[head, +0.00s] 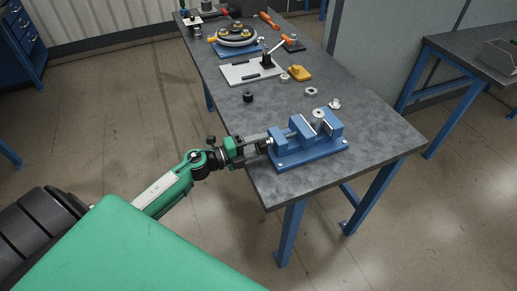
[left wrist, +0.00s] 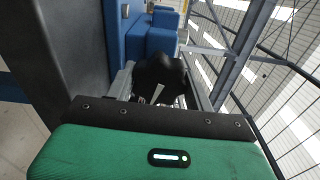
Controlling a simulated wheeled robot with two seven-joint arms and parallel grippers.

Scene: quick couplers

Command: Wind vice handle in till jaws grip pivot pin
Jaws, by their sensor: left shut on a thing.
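The blue vice (head: 303,147) sits on the near end of the grey workbench. A pale, round-topped pin (head: 318,117) stands upright at its jaws; at this size I cannot tell whether both jaws touch it. My left gripper (head: 266,142) reaches in from the left and is shut on the vice handle at the vice's left end. In the left wrist view the gripper's fingers (left wrist: 160,92) lie on either side of a black handle part (left wrist: 158,72), with the blue vice body (left wrist: 150,38) beyond. The handle is mostly hidden by the gripper in the head view. My right gripper is not in view.
A pale plate (head: 240,74) with a lever and a round fixture (head: 234,37) stand farther back. The right front corner is clear.

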